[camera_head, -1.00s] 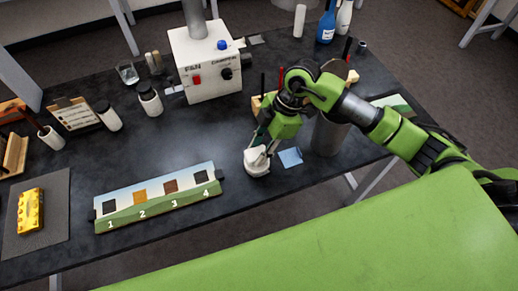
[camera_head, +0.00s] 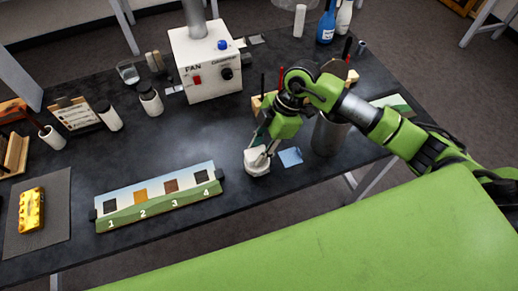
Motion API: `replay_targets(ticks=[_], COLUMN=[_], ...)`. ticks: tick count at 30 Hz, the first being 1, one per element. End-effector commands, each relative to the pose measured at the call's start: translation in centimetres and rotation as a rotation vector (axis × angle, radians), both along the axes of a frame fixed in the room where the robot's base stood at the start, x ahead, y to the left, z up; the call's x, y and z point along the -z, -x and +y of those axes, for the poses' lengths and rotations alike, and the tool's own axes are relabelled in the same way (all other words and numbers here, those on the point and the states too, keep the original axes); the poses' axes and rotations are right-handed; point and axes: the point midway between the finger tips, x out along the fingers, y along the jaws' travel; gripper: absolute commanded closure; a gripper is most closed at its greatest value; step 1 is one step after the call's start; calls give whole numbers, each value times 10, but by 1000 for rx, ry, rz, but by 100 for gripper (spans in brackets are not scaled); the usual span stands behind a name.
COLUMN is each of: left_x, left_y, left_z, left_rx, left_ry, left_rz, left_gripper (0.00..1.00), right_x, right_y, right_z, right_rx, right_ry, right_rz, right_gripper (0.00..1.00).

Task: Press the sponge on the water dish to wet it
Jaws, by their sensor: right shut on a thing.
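My right gripper (camera_head: 266,149) points down at the front of the black table, right of the numbered panel. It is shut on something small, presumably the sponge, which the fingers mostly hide. A small round white dish-like thing (camera_head: 256,167) sits on the table directly under the fingertips; I take it for the water dish. The fingertips reach its top, but whether the held thing presses on it is too small to tell. A light blue square (camera_head: 291,157) lies flat just right of it. My left gripper is not in view.
A panel with numbered squares (camera_head: 160,197) lies to the left, and a yellow block (camera_head: 31,209) on a grey mat (camera_head: 56,221). A white fan box (camera_head: 205,68) stands behind. A grey cylinder (camera_head: 328,137) stands close to the right of my gripper.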

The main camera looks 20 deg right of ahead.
Motion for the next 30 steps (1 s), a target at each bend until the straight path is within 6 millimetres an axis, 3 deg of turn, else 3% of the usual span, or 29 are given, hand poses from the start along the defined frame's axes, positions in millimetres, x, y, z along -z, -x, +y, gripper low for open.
replay_targets(ticks=[5, 30], left_x=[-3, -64], left_y=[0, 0], left_z=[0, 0], left_rx=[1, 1], left_ry=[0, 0], left_rz=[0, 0], left_gripper=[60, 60], right_x=[-2, -69], right_y=[2, 1], right_z=[0, 0], right_rx=[-1, -1], right_ry=[3, 1], right_rz=[6, 2], right_gripper=[89, 89])
